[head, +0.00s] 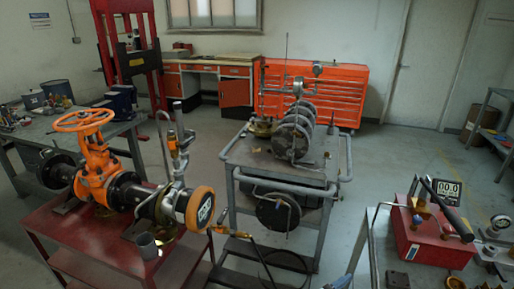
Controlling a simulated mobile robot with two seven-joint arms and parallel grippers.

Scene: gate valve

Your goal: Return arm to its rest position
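Neither of my grippers and neither arm shows in the head view. An orange gate valve (97,165) with an orange handwheel (82,120) stands upright on a dark red bench (75,240) at the left. Its pipe run carries a round orange-rimmed end piece (200,208) on the right. A small grey cup (147,246) stands on the front part of the bench. Nothing is seen touching the valve.
A grey cart (265,160) with stacked flanges (290,138) stands in the middle, a hose beside it. A red test box (430,240) sits on a bench at the right. An orange tool cabinet (335,95) and red press (128,45) stand behind. Floor (400,150) is clear at right.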

